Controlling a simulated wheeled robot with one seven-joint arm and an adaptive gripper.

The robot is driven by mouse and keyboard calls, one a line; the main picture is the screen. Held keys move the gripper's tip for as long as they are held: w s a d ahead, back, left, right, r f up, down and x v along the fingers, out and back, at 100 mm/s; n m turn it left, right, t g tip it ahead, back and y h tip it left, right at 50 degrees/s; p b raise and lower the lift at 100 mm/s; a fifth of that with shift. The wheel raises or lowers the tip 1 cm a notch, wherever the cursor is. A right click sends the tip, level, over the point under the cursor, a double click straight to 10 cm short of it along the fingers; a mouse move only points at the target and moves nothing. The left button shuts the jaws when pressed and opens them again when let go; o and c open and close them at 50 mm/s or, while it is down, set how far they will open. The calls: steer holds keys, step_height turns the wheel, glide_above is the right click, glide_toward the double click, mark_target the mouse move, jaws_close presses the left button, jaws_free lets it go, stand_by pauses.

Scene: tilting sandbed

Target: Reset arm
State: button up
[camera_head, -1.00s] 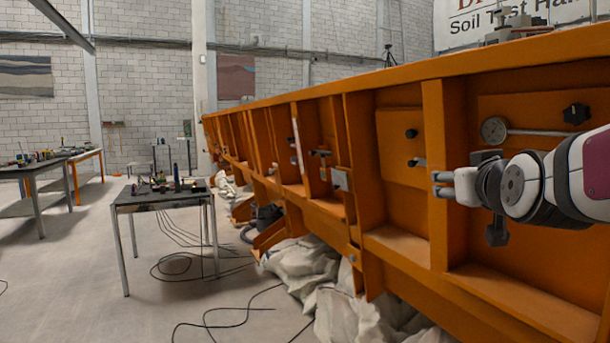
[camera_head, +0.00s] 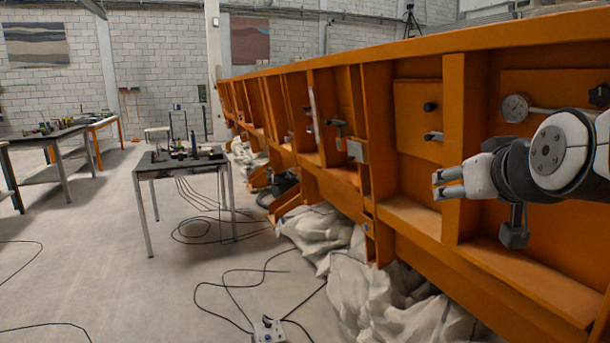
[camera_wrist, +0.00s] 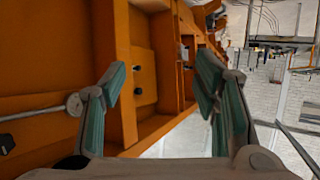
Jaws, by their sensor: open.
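My gripper (camera_head: 448,183) is at the right of the head view, in front of the orange sandbed wall (camera_head: 453,125). Its fingers point left in that view. In the wrist view my gripper (camera_wrist: 160,90) shows two teal-padded fingers standing wide apart with nothing between them. My arm reaches in from the right edge of the head view. Whether any part of it touches the wall cannot be told.
A pressure gauge (camera_head: 515,108) and black knobs (camera_head: 430,107) stick out of the wall near my arm. White sacks (camera_head: 390,300) lie below it. A small table (camera_head: 180,162) with tools stands at left centre. Cables and a control box (camera_head: 268,330) lie on otherwise open floor.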

steer(key=s+a+f+g+p, duration=0.1)
steer(key=s+a+g+p, duration=0.2)
steer(key=s, duration=0.6)
steer(key=s+a+f+g+y+p, duration=0.1)
steer(key=s+a+g+p, duration=0.1)
steer(key=s, duration=0.7)
steer(key=s+a+f+n+g+y+p, duration=0.1)
steer(key=s+a+g+p, duration=0.2)
steer(key=s, duration=0.6)
steer(key=shift+s+a+g+p, duration=0.25)
steer(key=shift+a+p, duration=0.4)
steer(key=shift+p, duration=0.5)
steer(key=shift+r, duration=0.1)
